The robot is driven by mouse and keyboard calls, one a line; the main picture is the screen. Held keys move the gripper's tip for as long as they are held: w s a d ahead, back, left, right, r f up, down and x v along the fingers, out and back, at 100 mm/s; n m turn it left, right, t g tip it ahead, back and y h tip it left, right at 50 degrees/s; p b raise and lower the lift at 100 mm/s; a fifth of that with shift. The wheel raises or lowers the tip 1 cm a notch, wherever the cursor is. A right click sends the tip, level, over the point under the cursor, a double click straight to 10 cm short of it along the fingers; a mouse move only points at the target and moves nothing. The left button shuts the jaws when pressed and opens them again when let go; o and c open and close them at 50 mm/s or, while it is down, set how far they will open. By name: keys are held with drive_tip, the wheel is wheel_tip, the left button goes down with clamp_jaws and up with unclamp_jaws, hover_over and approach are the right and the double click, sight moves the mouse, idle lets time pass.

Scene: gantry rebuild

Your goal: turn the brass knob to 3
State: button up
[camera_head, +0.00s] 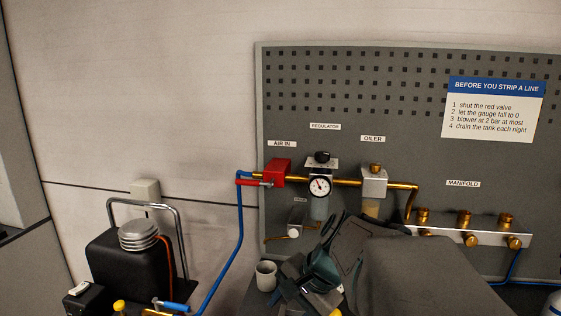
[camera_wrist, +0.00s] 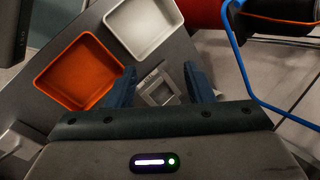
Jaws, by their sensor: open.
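Several brass knobs show in the head view. One sits on top of the oiler (camera_head: 376,168), and others are on the manifold (camera_head: 450,236) at the right, such as the brass knob at its right end (camera_head: 514,242). I cannot tell which one the task means, and no number scale is readable on them. My gripper (camera_wrist: 162,80) is open in the wrist view, with its two blue fingers apart. A small grey square piece (camera_wrist: 158,90) shows beyond and between the fingers, not visibly gripped. No brass knob shows in the wrist view.
An orange tray (camera_wrist: 80,73) and a white tray (camera_wrist: 145,26) lie beyond my fingers. A blue hose (camera_wrist: 240,70) runs at the right. The pegboard (camera_head: 350,75) carries a red valve (camera_head: 278,172) and a gauge (camera_head: 319,187). A cup (camera_head: 266,276) and black tank (camera_head: 125,268) stand lower left.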

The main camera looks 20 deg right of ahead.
drive_tip(key=w+d+r+m+t+y, duration=0.2)
drive_tip(key=w+d+r+m, duration=0.2)
drive_tip(key=w+d+m, duration=0.15)
drive_tip(key=m+t+h+p, duration=0.3)
drive_tip(key=m+t, duration=0.9)
drive_tip(key=m, duration=0.4)
approach(376, 164)
drive_tip(key=w+p, duration=0.1)
drive_tip(key=w, duration=0.2)
drive_tip(key=w+a+p, duration=0.1)
drive_tip(key=w, duration=0.2)
drive_tip(key=w+a+f+p, duration=0.1)
drive_tip(key=w, duration=0.2)
drive_tip(key=shift+w+p, duration=0.35)
drive_tip(key=c, duration=1)
